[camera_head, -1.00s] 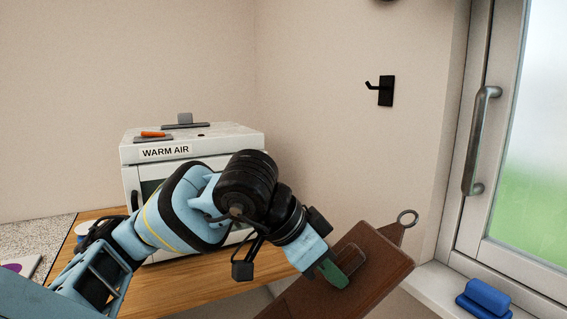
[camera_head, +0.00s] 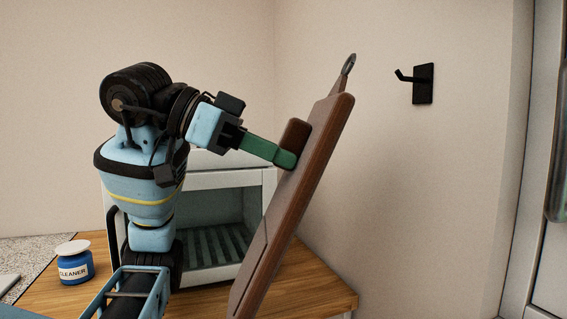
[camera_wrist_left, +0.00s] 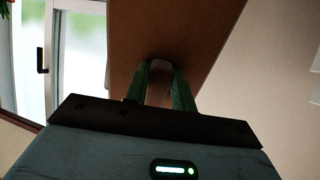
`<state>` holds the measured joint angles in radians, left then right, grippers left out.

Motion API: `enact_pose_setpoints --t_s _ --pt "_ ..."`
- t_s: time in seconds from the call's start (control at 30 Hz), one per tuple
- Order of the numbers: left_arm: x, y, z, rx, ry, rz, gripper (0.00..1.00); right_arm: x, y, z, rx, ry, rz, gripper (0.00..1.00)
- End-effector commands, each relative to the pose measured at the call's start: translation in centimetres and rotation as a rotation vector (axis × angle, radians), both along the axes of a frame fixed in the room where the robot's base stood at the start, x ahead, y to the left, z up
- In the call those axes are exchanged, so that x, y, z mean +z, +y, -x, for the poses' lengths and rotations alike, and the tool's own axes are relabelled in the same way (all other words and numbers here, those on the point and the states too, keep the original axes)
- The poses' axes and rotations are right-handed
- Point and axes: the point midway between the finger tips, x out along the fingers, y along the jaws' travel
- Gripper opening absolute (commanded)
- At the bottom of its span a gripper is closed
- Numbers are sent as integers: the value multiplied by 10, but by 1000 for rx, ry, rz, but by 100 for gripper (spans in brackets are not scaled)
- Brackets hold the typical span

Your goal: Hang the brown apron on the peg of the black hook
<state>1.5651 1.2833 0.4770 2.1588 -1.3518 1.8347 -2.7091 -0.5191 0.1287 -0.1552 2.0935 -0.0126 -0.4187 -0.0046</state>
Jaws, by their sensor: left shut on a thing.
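The brown apron (camera_head: 285,220) is a stiff, board-like brown piece with a metal ring (camera_head: 348,65) at its top end. It is tilted, top leaning right, ring uppermost. My left gripper (camera_head: 290,155) is shut on a raised brown part near its upper end. In the left wrist view, the green fingers (camera_wrist_left: 166,85) close on the brown apron (camera_wrist_left: 200,35). The black hook (camera_head: 423,84) is on the wall to the right of the ring, its peg (camera_head: 404,77) pointing left. The ring is apart from the peg and slightly higher in the picture. My right gripper is not in view.
A white warm-air cabinet (camera_head: 195,181) with a slatted interior stands on a wooden table (camera_head: 325,291) behind my left arm. A blue cleaner jar (camera_head: 75,264) stands at the left. The wall around the hook is clear; a window frame (camera_head: 540,200) is at the far right.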

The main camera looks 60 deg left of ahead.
Motion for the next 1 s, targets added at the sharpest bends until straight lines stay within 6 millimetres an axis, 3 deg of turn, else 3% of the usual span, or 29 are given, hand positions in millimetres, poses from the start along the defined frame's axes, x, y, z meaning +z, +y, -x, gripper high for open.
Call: enact_pose_setpoints --t_s 0.37,1.0 --pt "0 -2 -1 -1 -3 3 0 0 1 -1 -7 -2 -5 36" --pt "-3 -4 -33 -1 -4 3 0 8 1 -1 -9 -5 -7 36"
